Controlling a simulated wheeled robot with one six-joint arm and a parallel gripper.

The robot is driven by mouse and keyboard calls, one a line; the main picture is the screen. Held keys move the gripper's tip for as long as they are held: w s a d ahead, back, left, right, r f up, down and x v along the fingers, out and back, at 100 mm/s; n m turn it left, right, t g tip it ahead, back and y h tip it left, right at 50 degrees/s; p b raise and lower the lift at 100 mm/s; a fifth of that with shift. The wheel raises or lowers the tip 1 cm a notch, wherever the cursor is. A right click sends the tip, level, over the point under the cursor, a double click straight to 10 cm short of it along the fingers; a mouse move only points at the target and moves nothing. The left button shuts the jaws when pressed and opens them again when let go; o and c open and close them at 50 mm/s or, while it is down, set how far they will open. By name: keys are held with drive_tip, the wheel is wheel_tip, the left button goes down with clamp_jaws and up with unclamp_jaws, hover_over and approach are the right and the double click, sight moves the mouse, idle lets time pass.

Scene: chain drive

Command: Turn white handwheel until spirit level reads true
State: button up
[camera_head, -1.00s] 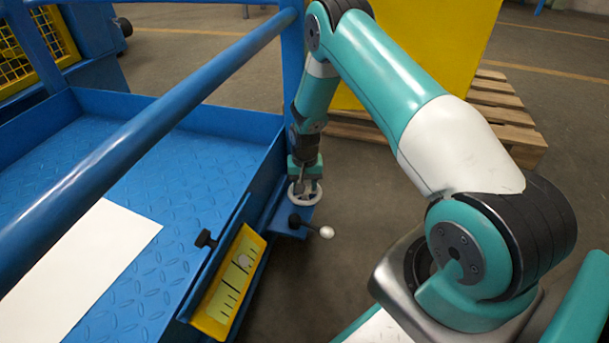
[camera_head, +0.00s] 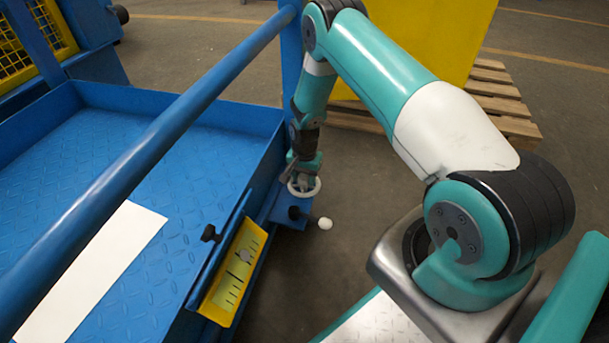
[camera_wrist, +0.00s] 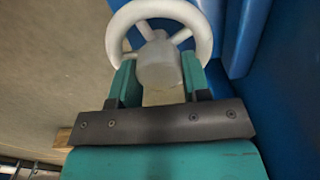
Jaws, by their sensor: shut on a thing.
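My gripper (camera_head: 303,178) points down at the wheel from above. In the wrist view its teal fingers (camera_wrist: 159,80) are shut on the hub, one on each side. The yellow spirit level (camera_head: 218,312) is on the platform's side, in front of the wheel. Its pale bubble (camera_head: 245,256) lies toward the far end of the vial, off the middle. The fine marks are hard to read.
A short rod with a white ball (camera_head: 325,223) and a black knob (camera_head: 293,213) stick out below the wheel. A blue rail (camera_head: 150,150) crosses above the platform. A white sheet (camera_head: 90,275) lies on it. A yellow block on a wooden pallet (camera_head: 500,105) stands behind my arm.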

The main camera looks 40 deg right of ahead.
sight(305, 176)
drive_tip(key=o, duration=0.9)
drive_tip(key=shift+o, duration=0.2)
wheel_tip(305, 176, up, 17)
drive_tip(key=p, duration=0.7)
drive_tip(key=shift+r, duration=0.2)
drive_tip(key=shift+s, duration=0.1)
